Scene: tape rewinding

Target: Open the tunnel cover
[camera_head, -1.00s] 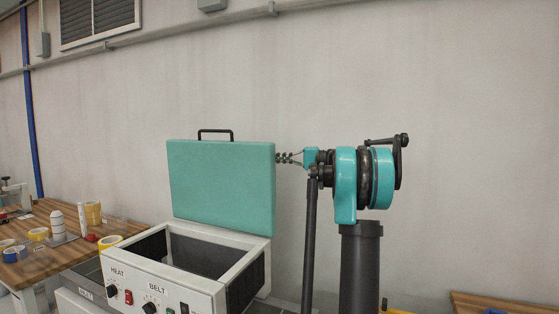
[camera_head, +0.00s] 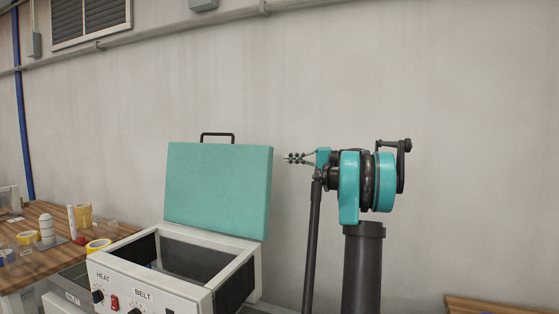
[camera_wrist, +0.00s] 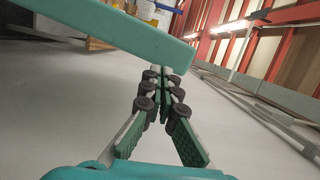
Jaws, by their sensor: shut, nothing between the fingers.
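The teal tunnel cover (camera_head: 218,188) stands raised, nearly upright, at the back of the white tunnel box (camera_head: 150,283). Its black handle (camera_head: 217,134) is at its top edge. The box's dark inside is exposed. My gripper (camera_head: 287,158) is shut and empty, to the right of the cover's upper right edge, with a small gap in the head view. In the wrist view the gripper fingers (camera_wrist: 162,75) are together, and the cover's edge (camera_wrist: 120,32) crosses the upper left close to the fingertips.
A wooden table (camera_head: 40,262) at the left holds tape rolls (camera_head: 98,246) and small items. Another wooden surface (camera_head: 490,304) shows at the lower right. A plain wall stands behind. The space right of the cover is free around my gripper.

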